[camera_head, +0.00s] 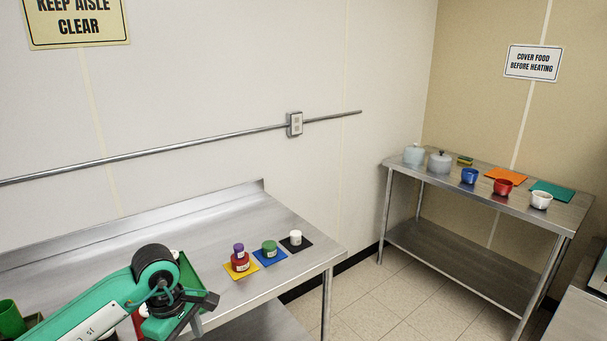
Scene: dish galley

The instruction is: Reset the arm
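My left arm, teal and black, comes in from the lower left over the near steel table (225,218). Its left gripper (190,303) shows as dark parts beyond the black wrist joint. It is seen from behind, and I cannot tell whether its fingers are open or shut. My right arm and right gripper are not in view.
On the near table, small jars stand on yellow (252,271), blue (284,257) and black (306,246) mats. A green cup (10,318) is at the lower left. The far table (436,188) holds bowls, pots and mats. Tiled floor lies between the tables.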

